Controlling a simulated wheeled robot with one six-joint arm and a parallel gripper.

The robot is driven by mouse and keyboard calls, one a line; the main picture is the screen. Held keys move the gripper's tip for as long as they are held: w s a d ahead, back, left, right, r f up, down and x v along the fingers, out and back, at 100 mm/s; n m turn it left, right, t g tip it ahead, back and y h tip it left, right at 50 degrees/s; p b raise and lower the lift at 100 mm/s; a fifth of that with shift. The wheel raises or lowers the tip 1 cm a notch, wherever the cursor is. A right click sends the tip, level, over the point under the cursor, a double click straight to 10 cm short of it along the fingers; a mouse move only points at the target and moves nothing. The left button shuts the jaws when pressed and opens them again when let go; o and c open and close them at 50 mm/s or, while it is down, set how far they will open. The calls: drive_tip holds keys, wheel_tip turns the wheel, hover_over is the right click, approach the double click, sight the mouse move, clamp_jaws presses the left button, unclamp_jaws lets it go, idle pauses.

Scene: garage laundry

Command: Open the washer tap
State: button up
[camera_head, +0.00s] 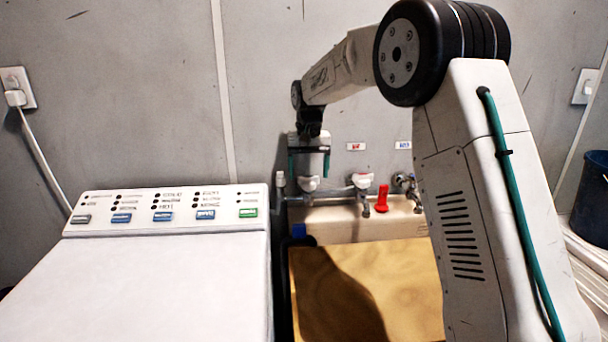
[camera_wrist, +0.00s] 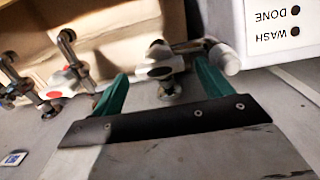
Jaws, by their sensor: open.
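The tap nearest the washer has a white cross-shaped handle (camera_wrist: 163,69) on a metal pipe; in the head view its handle (camera_head: 310,184) shows just below my gripper (camera_head: 309,167). In the wrist view, the green fingers of my gripper (camera_wrist: 163,82) are apart on either side of this handle, with nothing clamped between them. Whether a finger touches the handle cannot be told. The washer (camera_head: 160,275) stands at the left, its button panel (camera_wrist: 285,25) at the wrist view's top right.
More taps stand along the pipe: a white-handled one (camera_head: 362,180), a red lever (camera_head: 382,198) and a metal one (camera_head: 405,181). Below is a sink (camera_head: 345,229) with a wooden board (camera_head: 390,275). A dark bucket (camera_head: 590,198) is at far right.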

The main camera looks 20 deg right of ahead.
drive_tip(key=shift+f, duration=0.6)
